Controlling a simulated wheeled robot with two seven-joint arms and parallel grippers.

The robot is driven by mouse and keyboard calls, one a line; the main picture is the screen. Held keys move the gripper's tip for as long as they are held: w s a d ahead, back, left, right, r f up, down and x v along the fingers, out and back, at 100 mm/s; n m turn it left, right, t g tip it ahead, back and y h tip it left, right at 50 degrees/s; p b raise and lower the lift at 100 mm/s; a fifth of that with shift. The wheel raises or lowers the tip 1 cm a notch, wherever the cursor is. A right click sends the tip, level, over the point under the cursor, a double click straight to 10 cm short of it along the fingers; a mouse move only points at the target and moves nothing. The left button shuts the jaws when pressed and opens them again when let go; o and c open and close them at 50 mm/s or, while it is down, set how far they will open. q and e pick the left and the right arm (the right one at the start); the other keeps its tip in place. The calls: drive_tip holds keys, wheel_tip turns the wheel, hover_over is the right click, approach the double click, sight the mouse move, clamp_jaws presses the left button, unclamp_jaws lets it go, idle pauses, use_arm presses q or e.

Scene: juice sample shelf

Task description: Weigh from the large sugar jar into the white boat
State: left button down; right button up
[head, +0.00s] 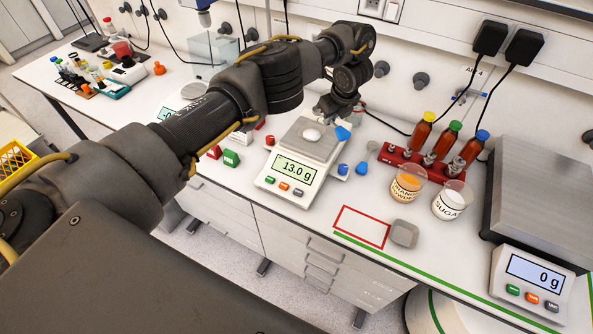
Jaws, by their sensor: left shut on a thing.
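A small white boat (312,135) sits on the pan of the balance (290,172), which reads 13.0 g. My left gripper (336,113) reaches over the back right of the pan, shut on a small blue thing (343,133) that looks like a scoop. It is close to the boat; I cannot tell whether they touch, and the fingertips are small and partly hidden. A clear jar labelled SUGAR (452,202) with white contents stands at the right, near the bottle rack. My right gripper is not in view.
A jar with orange contents (407,187) stands beside the sugar jar. A red rack (425,165) holds brown bottles. A larger scale (530,278) reads 0 g. A red-outlined rectangle (362,227) on the bench is empty, with a grey dish (404,233) beside it.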

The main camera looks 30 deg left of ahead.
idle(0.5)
use_arm(q)
drive_tip(key=s+d+f+m+h+b, duration=0.1)
drive_tip(key=s+d+m+h+b, duration=0.25)
drive_tip(key=d+m, duration=0.7)
drive_tip(key=s+d+m+h+b, duration=0.3)
drive_tip(key=s+d+m+b, duration=0.25)
drive_tip(key=m, duration=0.95)
drive_tip(key=s+a+f+m+g+y+b, duration=0.1)
drive_tip(key=s+f+m+g+y+b, duration=0.1)
drive_tip(key=s+m, duration=0.9)
drive_tip(key=s+a+f+m+g+y+b, duration=0.1)
drive_tip(key=s+a+f+m+g+b, duration=0.1)
drive_tip(key=s+m, duration=0.9)
drive_tip(key=shift+f+g+y+b, duration=0.35)
drive_tip(key=shift+f+g+b, duration=0.3)
drive_tip(key=shift+f+g, duration=0.2)
